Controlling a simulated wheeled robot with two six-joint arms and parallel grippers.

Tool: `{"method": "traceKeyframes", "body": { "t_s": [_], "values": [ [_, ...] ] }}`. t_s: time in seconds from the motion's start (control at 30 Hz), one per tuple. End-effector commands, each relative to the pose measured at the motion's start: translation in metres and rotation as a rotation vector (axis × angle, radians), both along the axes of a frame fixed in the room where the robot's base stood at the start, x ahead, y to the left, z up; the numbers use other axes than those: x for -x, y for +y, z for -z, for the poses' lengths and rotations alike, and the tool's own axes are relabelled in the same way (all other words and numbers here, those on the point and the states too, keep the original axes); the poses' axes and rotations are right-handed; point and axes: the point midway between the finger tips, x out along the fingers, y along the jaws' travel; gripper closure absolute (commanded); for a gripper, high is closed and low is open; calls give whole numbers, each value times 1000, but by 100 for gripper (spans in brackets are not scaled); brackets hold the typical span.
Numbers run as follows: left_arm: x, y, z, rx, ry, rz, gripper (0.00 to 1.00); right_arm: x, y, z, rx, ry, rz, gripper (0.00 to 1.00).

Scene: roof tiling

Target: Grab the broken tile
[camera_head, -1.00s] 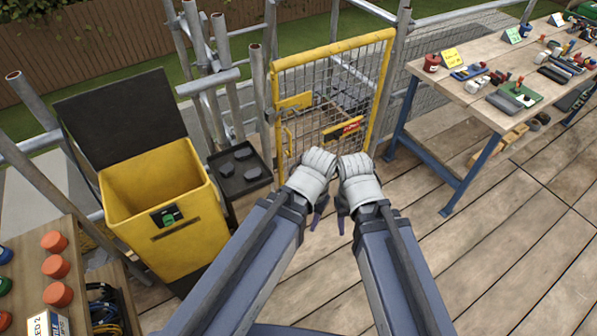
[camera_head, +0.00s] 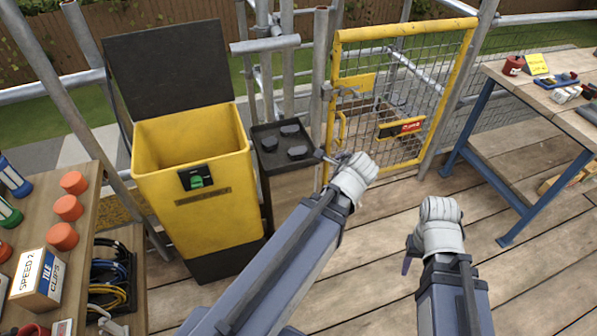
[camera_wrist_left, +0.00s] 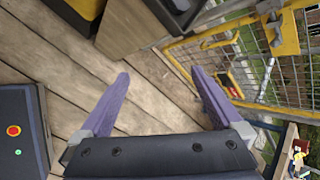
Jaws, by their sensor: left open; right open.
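I cannot make out a broken tile in either view. My left gripper (camera_head: 328,158) is in front of the yellow mesh gate, at the right edge of the black-topped stand. In the left wrist view its two purple fingers (camera_wrist_left: 158,95) are apart, with only floor planks between them. My right gripper (camera_head: 408,258) is over the deck to the right, its fingers mostly hidden by the white wrist; nothing shows in it.
A yellow bin (camera_head: 195,215) stands open at left, its black lid raised. The black-topped stand (camera_head: 270,158) holds several dark round pieces. A yellow gate (camera_head: 400,28) stands behind. A workbench (camera_head: 560,110) is at right, a shelf of orange-capped items (camera_head: 65,208) at left. Deck planks between are clear.

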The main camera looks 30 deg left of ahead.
Motion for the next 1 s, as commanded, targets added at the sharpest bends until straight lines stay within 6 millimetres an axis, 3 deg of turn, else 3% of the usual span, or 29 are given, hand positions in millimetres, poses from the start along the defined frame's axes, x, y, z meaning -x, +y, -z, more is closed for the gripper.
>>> {"method": "traceKeyframes", "body": {
  "t_s": [0.03,0.1,0.3,0.4,0.6,1.0],
  "values": [
    [-8,19,30,-92,6,72,0,0,0,39,0,0,0,50],
    [-18,41,41,-229,27,180,0,0,0,63,0,0,0,50],
    [-38,90,63,-592,125,430,0,0,0,118,0,0,0,50],
    [-43,105,68,-726,177,513,0,0,0,135,0,0,0,50],
    [-48,120,70,-874,243,600,0,0,0,150,0,0,0,50],
    [-61,131,76,-895,255,613,0,0,0,157,0,0,0,50]
  ]
}}
